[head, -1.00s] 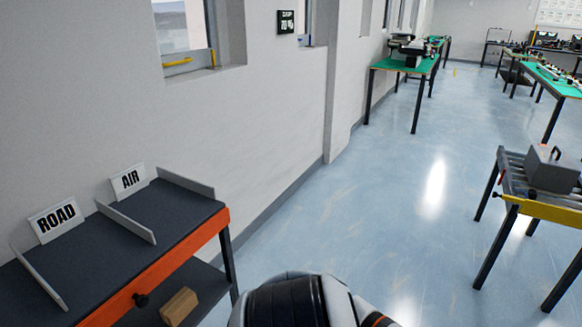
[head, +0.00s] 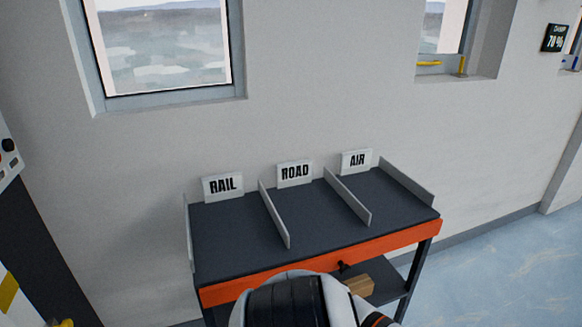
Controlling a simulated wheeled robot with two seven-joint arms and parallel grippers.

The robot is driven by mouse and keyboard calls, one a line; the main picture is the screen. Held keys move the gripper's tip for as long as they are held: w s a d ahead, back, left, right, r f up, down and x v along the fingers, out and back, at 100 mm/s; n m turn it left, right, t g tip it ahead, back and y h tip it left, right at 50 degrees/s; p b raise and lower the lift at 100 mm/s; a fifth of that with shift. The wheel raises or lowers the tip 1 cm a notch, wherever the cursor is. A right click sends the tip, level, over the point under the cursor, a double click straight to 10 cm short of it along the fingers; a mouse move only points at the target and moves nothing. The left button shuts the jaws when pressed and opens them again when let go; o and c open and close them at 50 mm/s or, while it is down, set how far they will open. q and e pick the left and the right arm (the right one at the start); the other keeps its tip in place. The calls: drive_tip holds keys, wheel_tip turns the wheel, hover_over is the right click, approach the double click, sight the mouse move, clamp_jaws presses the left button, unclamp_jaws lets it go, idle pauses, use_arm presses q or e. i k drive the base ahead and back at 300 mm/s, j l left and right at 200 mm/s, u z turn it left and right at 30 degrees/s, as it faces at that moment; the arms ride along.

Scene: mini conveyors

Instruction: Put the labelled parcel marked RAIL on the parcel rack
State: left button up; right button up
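The parcel rack (head: 320,250) stands against the wall, with a dark top, an orange front edge and low grey dividers. Signs at its back read RAIL (head: 222,186), ROAD (head: 294,173) and AIR (head: 356,161), from left to right. The three bays on top look empty. A brown block (head: 357,286) lies on the lower shelf, partly hidden by my own body; no label on it can be read. No parcel marked RAIL can be made out. Neither gripper shows in the head view.
A dark cabinet or machine (head: 40,250) with a light control panel (head: 8,150) stands at the left edge. Windows are in the wall above the rack. Clear blue floor (head: 490,270) lies to the right of the rack.

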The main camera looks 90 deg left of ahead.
sight(234, 228)
drive_tip(key=u, duration=2)
